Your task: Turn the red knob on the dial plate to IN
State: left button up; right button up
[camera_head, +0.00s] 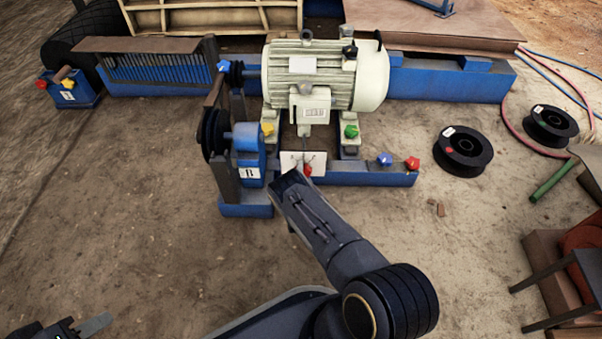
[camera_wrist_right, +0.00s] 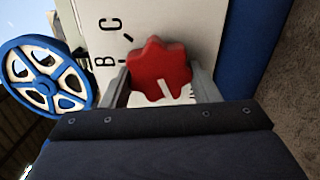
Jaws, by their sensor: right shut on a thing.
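The white dial plate (camera_head: 318,159) stands on the blue frame below the motor; it also shows in the right wrist view (camera_wrist_right: 190,22), with black letters C and B and black tick marks. The red knob (camera_wrist_right: 160,66) is lobed, with a white pointer mark towards the lower right of that view, away from the letters. The knob shows small in the head view (camera_head: 307,170). My right gripper (camera_wrist_right: 163,88) is shut on the knob, one finger on each side.
A cream motor (camera_head: 325,78) stands above the plate. Blue (camera_head: 385,159) and red (camera_head: 412,163) knobs sit on the frame to the right, with a green one (camera_head: 351,131) near the motor foot. A spoked blue wheel (camera_wrist_right: 45,75) is left in the wrist view. Ground at left is clear.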

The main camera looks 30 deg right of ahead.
jog(key=n, duration=0.5)
jog(key=shift+s+f, duration=0.1)
jog(key=shift+f, duration=0.1)
jog(key=shift+n, duration=0.4)
jog(key=o, duration=1)
jog(key=p+v, duration=0.3)
jog(key=v, duration=0.4)
jog(key=shift+s+a, duration=0.2)
jog(key=shift+s, duration=0.1)
